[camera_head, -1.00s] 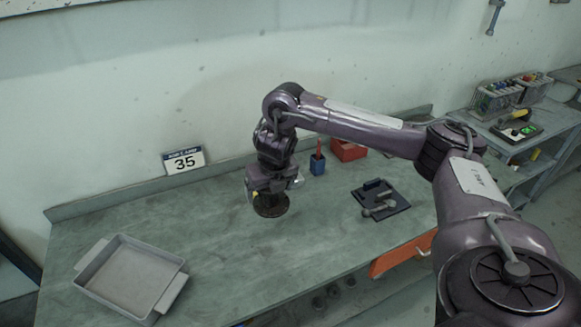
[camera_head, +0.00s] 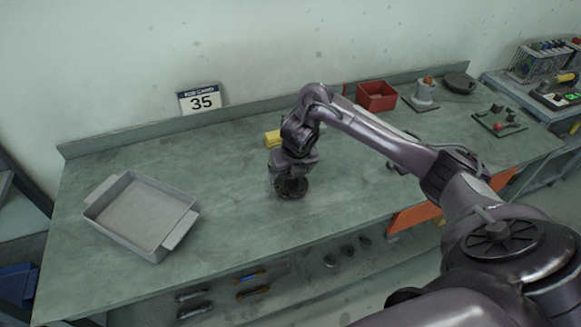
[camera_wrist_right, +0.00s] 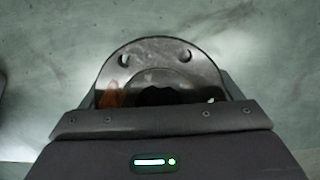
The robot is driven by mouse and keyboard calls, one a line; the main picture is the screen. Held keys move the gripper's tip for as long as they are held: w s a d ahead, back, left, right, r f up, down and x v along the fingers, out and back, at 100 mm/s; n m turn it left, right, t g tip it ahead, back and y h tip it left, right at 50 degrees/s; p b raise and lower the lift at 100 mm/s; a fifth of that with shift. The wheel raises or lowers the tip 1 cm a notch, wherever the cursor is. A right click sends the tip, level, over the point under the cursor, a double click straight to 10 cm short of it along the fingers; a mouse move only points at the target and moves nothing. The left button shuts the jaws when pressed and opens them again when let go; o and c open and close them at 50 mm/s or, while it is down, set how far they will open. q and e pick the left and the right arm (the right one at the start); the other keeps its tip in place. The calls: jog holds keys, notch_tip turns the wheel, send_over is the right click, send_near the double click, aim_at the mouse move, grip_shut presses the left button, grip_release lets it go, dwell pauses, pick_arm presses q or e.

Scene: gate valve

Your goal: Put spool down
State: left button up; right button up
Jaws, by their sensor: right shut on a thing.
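The spool (camera_head: 291,188) is a dark metal piece with a round flange, at the middle of the bench in the head view. My right gripper (camera_head: 287,170) is above it, pointing down and shut on it. In the right wrist view the spool's flange (camera_wrist_right: 160,58) with bolt holes shows beyond the gripper's edge (camera_wrist_right: 165,118). The flange is at or just above the bench top; I cannot tell whether it touches. The fingertips are mostly hidden. My left gripper is not in view.
A grey tray (camera_head: 190,219) lies on the bench (camera_head: 235,165) at the left. A yellow block (camera_head: 272,138) is behind my right gripper. A red bin (camera_head: 376,97) and a grey fixture (camera_head: 424,97) stand at the back right. The bench between tray and spool is clear.

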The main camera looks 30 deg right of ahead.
jog(key=shift+w+f, duration=0.2)
jog(key=shift+f, duration=0.4)
jog(key=shift+s, duration=0.1)
jog(key=o, duration=1.7)
jog(key=shift+s+f, duration=0.1)
jog(key=shift+f, duration=0.05)
jog(key=shift+o, duration=0.2)
jog(key=p+v, duration=0.5)
jog(key=v, duration=0.6)
jog(key=shift+s+r+p, duration=0.2)
jog(key=shift+r+p, duration=0.35)
jog(key=shift+r, duration=0.1)
